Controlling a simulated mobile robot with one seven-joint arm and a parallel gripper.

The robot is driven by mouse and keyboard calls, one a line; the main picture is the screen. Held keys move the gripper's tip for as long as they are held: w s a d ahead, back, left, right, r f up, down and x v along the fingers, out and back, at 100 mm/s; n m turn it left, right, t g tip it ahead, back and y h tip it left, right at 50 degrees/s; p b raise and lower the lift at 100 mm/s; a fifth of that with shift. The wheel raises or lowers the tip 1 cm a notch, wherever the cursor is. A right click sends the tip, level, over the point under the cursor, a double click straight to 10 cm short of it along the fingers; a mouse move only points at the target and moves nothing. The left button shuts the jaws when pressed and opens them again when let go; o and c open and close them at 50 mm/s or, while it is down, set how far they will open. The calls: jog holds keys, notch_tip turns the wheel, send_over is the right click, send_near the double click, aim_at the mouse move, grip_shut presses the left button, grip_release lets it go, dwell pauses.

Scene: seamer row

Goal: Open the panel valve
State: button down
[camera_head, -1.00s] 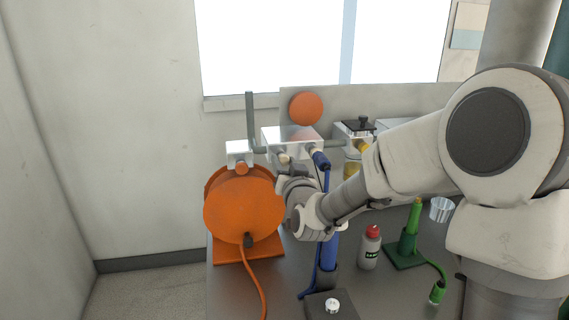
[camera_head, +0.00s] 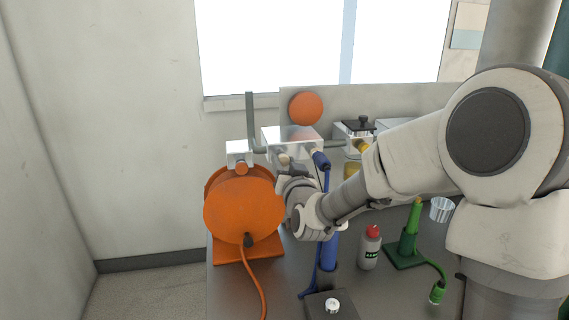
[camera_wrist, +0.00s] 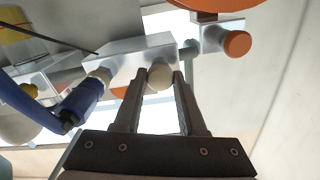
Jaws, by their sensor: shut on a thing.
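A pale metal valve block (camera_head: 287,138) is mounted at the panel, above and behind the orange reel. It also shows in the wrist view (camera_wrist: 125,62), with a small round cream knob (camera_wrist: 160,78) on its face. My gripper (camera_wrist: 159,74) has one finger on each side of this knob and is shut on it. In the head view my gripper (camera_head: 284,160) is in front of the block, and my wrist partly hides the area below it. A blue-handled fitting (camera_wrist: 78,103) sits on the same block, beside the knob.
A large orange reel (camera_head: 243,210) stands close to the left of my wrist. A blue upright tool (camera_head: 329,250), a red-capped bottle (camera_head: 369,250) and a green tool in a stand (camera_head: 409,240) are on the bench to the right. An orange disc (camera_head: 306,107) is behind the block.

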dwell(0.4)
jog(key=shift+s+f+b, duration=0.1)
jog(key=shift+s+b, duration=0.2)
jog(key=shift+b, duration=0.25)
jog(key=shift+s+d+b, duration=0.15)
jog(key=shift+s+b, duration=0.15)
jog(key=shift+s, duration=0.15)
jog(key=shift+c, duration=2.3)
grip_release()
